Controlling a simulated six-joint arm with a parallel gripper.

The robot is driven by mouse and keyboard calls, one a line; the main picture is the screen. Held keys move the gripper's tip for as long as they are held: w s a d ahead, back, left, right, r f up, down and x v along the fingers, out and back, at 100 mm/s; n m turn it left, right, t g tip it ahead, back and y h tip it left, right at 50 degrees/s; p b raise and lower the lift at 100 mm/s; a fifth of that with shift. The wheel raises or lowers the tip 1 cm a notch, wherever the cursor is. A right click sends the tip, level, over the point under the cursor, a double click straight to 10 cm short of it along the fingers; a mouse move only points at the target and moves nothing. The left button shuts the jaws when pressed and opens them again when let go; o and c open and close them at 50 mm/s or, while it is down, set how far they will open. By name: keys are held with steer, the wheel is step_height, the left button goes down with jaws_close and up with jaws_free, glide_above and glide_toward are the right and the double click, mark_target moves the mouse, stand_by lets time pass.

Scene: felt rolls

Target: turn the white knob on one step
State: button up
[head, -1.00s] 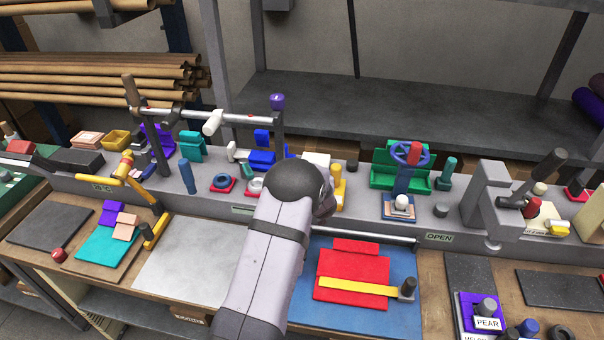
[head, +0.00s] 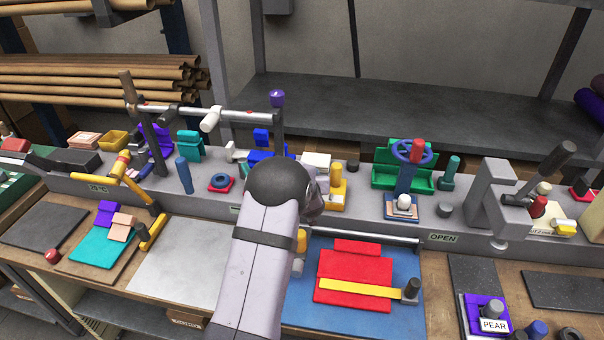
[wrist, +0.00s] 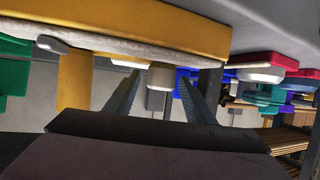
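The white knob (wrist: 161,75) shows in the wrist view as a short pale cylinder on the white-faced yellow base (wrist: 150,30), with a yellow post to its left. The wrist picture looks upside down. My gripper (wrist: 160,82) has its two fingers apart, one on each side of the knob, with narrow gaps visible. I cannot tell how far the tips reach along it. In the head view my own wrist hides the fingers and the knob. Part of a yellow base (head: 331,203) shows just right of my wrist.
A blue handwheel (head: 414,152) on a post and a grey clamp frame (head: 494,200) stand to the right. A rail with a white handle (head: 209,119) stands at the left. A red folder (head: 350,275) with a yellow strap lies in front. The grey mat (head: 175,262) is clear.

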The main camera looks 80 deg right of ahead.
steer(key=shift+a, duration=0.15)
steer(key=shift+b+v, duration=1.2)
steer(key=shift+v, duration=2.35)
steer(key=shift+r, duration=0.15)
